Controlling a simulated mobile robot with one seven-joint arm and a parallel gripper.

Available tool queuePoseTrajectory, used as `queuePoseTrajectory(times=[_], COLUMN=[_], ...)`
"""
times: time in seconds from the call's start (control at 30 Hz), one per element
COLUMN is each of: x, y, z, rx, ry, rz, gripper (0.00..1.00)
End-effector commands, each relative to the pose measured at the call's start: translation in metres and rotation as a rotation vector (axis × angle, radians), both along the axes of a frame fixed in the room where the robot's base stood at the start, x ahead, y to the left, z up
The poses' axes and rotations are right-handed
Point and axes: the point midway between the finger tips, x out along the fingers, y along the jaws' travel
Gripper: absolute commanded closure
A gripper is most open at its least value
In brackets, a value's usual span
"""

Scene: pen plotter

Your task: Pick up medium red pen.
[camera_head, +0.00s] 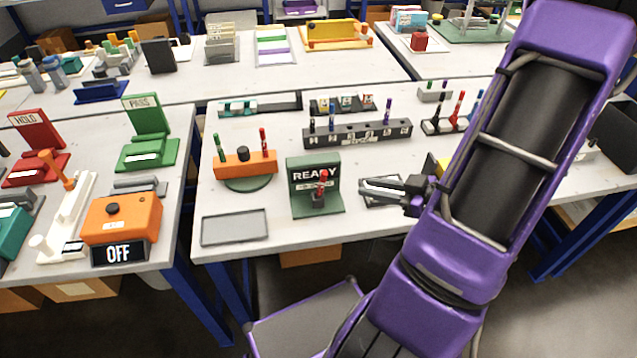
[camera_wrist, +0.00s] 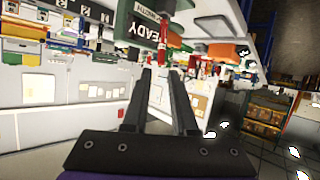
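A red pen (camera_head: 322,184) stands upright in a small dark holder (camera_head: 319,201) on the base of the green READY stand (camera_head: 316,171). Another red pen (camera_head: 262,138) stands in the orange block, and another (camera_head: 460,104) in a dark rack at the right. I cannot tell by size alone which is the medium one. My gripper (camera_head: 364,190) is open and empty, to the right of the READY stand, pointing at it. In the wrist view a red pen (camera_wrist: 163,46) shows beyond and between the spread fingertips (camera_wrist: 159,75), not touching them.
The orange block (camera_head: 245,165) with a green pen stands left of the READY stand. A long dark rack (camera_head: 357,135) with pens stands behind it. A grey tray (camera_head: 235,228) lies at the front left. A small tray (camera_head: 383,204) lies below my gripper.

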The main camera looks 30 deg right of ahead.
Motion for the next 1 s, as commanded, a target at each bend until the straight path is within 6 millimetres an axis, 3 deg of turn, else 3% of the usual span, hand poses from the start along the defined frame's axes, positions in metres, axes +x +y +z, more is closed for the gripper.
queuePoseTrajectory(times=[0.17,0.6,1.0], x=[0.015,0.088,0.119], y=[0.012,0.047,0.065], z=[-0.008,-0.043,-0.062], rx=[0.012,0.009,0.009], ry=[0.001,0.000,0.001], rz=[0.007,0.004,0.004], gripper=[0.74,0.74,0.74])
